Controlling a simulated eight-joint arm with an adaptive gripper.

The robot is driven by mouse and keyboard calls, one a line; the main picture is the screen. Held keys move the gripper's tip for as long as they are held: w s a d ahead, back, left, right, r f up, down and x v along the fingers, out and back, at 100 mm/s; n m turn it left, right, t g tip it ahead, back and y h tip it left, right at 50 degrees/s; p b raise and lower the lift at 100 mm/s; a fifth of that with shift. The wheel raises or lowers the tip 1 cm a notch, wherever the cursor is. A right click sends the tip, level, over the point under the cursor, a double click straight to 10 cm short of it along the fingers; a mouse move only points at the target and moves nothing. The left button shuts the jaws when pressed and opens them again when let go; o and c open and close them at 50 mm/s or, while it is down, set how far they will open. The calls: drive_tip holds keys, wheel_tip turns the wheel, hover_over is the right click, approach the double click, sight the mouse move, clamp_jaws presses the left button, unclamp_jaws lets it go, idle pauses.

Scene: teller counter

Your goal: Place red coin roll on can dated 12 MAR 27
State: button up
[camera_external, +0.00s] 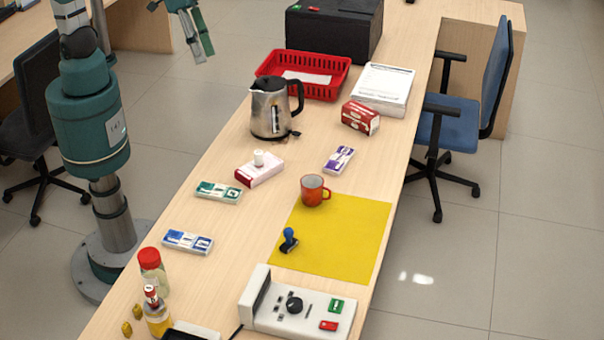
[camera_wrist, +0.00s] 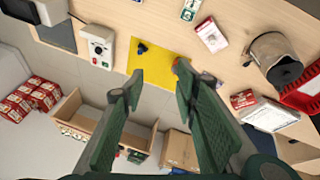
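I cannot pick out a red coin roll or a can dated 12 MAR 27 for certain in either view; no date is readable. My gripper (camera_external: 204,48) hangs at the top of the external view, left of the counter. In the wrist view my gripper (camera_wrist: 160,71) has its two green fingers wide apart with nothing between them.
A kettle (camera_external: 270,110), red basket (camera_external: 340,82), black box (camera_external: 334,25) and paper stack (camera_external: 383,86) fill the far end. A white device (camera_external: 270,316) is nearer.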

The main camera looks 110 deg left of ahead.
drive_tip(key=s+a+f+m+t, duration=0.1)
drive_tip(key=s+a+f, duration=0.2)
drive_tip(key=s+a, duration=0.7)
drive_tip(key=s+a+f+m+t+y, duration=0.1)
drive_tip(key=s+a+f+m+t, duration=0.1)
drive_tip(key=s+a, duration=0.8)
drive_tip(key=shift+f, duration=0.9)
wheel_tip(320, 180, down, 5)
drive_tip(key=b, duration=0.5)
drive_tip(key=shift+r, duration=0.1)
